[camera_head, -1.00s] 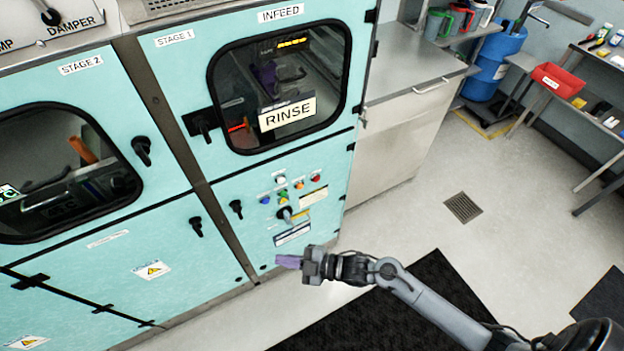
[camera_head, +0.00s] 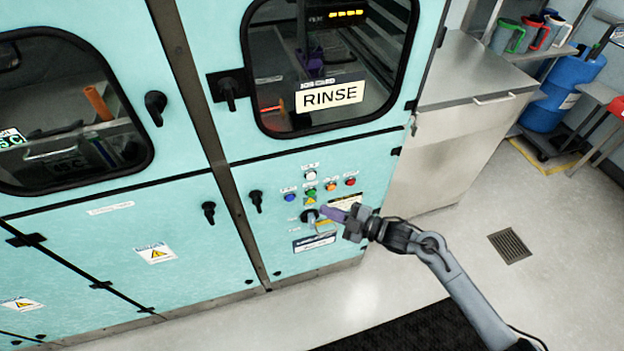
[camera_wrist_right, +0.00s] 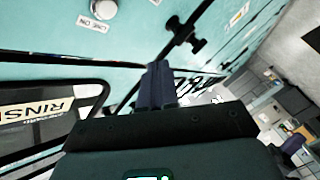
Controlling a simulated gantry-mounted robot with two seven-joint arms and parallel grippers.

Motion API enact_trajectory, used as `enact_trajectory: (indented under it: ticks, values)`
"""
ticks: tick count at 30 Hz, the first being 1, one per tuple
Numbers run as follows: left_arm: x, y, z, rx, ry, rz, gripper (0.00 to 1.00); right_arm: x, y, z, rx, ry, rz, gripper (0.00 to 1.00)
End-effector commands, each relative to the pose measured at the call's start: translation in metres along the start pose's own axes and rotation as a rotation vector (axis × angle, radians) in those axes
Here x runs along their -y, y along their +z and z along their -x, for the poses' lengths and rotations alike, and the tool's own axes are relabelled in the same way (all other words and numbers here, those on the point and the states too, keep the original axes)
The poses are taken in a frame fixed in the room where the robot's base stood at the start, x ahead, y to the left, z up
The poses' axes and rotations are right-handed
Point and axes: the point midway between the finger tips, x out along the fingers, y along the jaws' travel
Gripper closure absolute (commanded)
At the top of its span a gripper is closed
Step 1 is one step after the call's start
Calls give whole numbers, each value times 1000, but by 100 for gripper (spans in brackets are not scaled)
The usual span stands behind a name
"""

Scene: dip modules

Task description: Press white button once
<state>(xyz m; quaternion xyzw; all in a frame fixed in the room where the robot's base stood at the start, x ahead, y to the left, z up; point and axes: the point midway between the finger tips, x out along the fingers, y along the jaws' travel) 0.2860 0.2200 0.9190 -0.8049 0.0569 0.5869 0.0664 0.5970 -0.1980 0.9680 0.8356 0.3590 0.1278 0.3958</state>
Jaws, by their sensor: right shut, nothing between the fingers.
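The white button (camera_head: 311,175) is at the top of a button cluster on the teal machine's lower front panel. A white round button (camera_wrist_right: 103,9) with a label below it shows at the top left of the right wrist view. My right gripper (camera_head: 332,213) is shut and empty, with its purple fingers pointing left at the panel. In the head view it appears below and right of the white button, beside the black rotary knob (camera_head: 309,216). In the wrist view its fingers (camera_wrist_right: 157,84) are apart from the button. My left gripper is not in view.
Green (camera_head: 311,192), blue (camera_head: 290,197), orange (camera_head: 331,187) and red (camera_head: 351,181) buttons sit close below the white one. A RINSE window (camera_head: 330,95) is above. Black latch handles (camera_head: 255,201) stick out at left.

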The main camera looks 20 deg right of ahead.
Motion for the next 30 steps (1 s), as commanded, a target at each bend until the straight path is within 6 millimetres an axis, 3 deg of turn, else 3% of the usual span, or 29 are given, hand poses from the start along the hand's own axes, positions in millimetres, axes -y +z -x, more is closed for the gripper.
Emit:
enact_trajectory:
  ticks: [11,30]
  values:
    - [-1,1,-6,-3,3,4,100,-2,5,-5,0,1,0,100]
    - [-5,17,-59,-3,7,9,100,-35,40,-53,-1,1,0,100]
